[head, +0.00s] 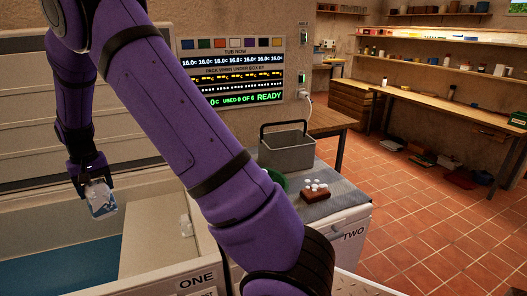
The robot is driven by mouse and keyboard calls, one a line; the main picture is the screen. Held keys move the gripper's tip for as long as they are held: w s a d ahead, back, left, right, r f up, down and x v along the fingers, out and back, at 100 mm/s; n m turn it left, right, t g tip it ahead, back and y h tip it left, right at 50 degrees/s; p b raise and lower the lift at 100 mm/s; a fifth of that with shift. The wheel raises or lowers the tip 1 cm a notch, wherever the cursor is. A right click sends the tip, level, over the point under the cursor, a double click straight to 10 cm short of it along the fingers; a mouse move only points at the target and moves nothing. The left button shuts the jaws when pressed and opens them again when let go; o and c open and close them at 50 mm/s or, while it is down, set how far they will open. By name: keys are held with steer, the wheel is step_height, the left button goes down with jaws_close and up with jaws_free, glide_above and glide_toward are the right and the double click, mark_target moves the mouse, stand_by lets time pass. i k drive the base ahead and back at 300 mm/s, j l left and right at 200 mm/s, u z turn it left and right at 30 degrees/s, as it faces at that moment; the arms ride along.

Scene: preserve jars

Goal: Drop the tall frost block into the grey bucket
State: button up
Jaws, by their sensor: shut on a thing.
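My gripper (93,176) hangs at the left of the head view, over the open chest marked ONE (135,262). It is shut on a pale, frosty, translucent block (101,198), held above the chest's inside. The block's upper part is hidden by the jaws. The grey bucket (287,152), with a dark upright handle, stands on the mat on top of the unit marked TWO, to the right of my arm. My gripper is well apart from the bucket. The bucket's inside is mostly out of sight.
My purple arm crosses the middle and hides part of unit TWO (347,225). A green round thing (277,180) and a brown block with several white pieces (315,194) are near the bucket. A small whitish thing (185,226) sits in the chest. Tiled floor lies open at right.

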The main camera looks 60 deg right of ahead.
mark_target(301, 166)
steer(key=z, duration=1.8)
